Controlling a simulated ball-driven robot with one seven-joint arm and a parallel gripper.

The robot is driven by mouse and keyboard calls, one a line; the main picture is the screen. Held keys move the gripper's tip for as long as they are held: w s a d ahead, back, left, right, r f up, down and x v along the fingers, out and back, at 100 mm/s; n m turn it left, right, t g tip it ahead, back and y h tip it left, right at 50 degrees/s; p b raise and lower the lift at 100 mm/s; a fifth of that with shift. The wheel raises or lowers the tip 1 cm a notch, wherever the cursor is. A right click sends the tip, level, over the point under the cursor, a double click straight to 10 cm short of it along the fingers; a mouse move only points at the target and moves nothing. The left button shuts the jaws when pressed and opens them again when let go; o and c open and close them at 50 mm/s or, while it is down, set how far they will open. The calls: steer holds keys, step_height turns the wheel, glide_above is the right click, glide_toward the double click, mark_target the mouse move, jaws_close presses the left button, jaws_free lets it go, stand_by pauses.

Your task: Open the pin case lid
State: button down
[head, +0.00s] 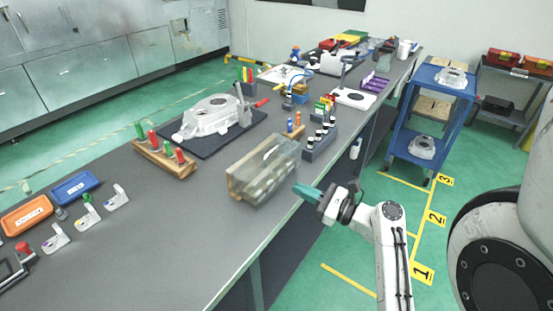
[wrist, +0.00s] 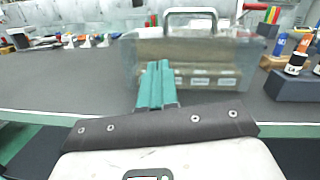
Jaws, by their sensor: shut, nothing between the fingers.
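The pin case (head: 262,172) is a clear box with wooden ends and pale contents, near the front edge of the grey bench. Its clear lid (head: 277,150) looks closed. In the wrist view the case (wrist: 225,62) stands ahead, with labelled wooden blocks inside and a grey arched handle (wrist: 190,12) at its top. My gripper (head: 298,189) has green fingers and is just right of the case, by the bench edge. In the wrist view the gripper (wrist: 157,66) is shut and empty, its fingertips in front of the case's left part. Contact with the case cannot be told.
A wooden rack of red and green-handled tools (head: 165,157) stands left of the case. A casting (head: 208,116) sits on a dark mat behind. A dark block with bottles (head: 319,141) stands to the case's right. The bench left-front of the case is clear.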

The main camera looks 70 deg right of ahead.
mark_target(266, 164)
steer(key=w+d+r+m+h+p, duration=0.1)
steer(key=w+d+r+m+h, duration=0.1)
steer(key=w+d, duration=0.3)
steer(key=w+r, duration=0.1)
steer(key=w, duration=0.2)
steer(key=shift+r+m+t+p, duration=0.3)
steer(key=shift+r+m+p, duration=0.1)
steer(key=shift+d, duration=0.15)
